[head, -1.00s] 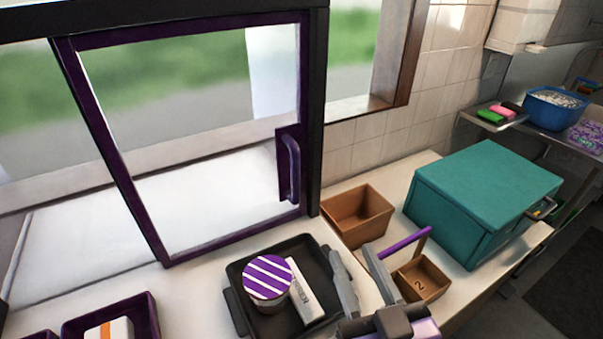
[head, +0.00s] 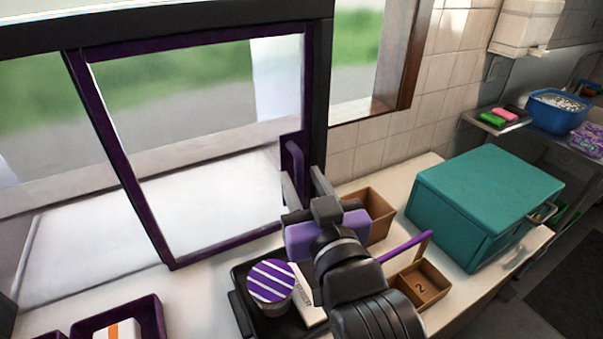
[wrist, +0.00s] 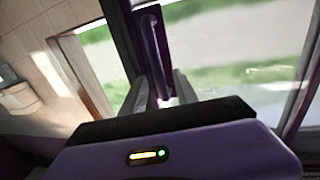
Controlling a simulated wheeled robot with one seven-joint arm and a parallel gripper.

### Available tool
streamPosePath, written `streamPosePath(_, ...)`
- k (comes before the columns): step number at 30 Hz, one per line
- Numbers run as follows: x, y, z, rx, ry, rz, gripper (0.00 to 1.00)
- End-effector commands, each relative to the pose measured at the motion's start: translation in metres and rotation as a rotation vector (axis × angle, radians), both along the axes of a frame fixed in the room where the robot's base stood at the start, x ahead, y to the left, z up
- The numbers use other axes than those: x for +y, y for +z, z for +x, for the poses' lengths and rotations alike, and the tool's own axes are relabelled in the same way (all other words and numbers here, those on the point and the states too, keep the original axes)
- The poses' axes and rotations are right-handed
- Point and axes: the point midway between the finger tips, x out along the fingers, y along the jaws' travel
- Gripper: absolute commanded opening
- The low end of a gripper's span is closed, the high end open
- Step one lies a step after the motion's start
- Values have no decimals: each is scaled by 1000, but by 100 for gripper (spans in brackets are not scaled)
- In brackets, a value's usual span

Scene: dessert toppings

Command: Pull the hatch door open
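The hatch door (head: 118,165) is a purple-framed glass panel in the dark window frame. It looks closed. Its upright purple handle (head: 294,155) is on the right side of the panel and also shows in the wrist view (wrist: 155,45). My gripper (head: 299,173) is raised at the lower part of the handle. In the wrist view its two fingers (wrist: 160,86) stand apart, with the handle's lower end appearing between them. I cannot tell whether either finger touches the handle, and my gripper hides part of the handle's lower end in the head view.
Below my arm are a black tray (head: 240,290) with a purple-striped tub (head: 271,281) and a white box. Brown boxes (head: 378,208) and a teal case (head: 488,190) stand to the right. A purple tray (head: 150,310) is at the lower left.

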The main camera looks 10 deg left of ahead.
Motion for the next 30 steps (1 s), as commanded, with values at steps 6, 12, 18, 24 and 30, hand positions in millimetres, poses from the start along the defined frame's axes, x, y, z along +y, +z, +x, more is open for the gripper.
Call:
streamPosePath(6, 4, 1, 9, -2, 0, 1, 36)
streamPosePath(12, 4, 0, 9, -1, 0, 0, 36)
streamPosePath(18, 4, 0, 9, -1, 0, 0, 0)
streamPosePath(24, 4, 0, 9, -1, 0, 0, 0)
streamPosePath(30, 4, 0, 9, -1, 0, 0, 0)
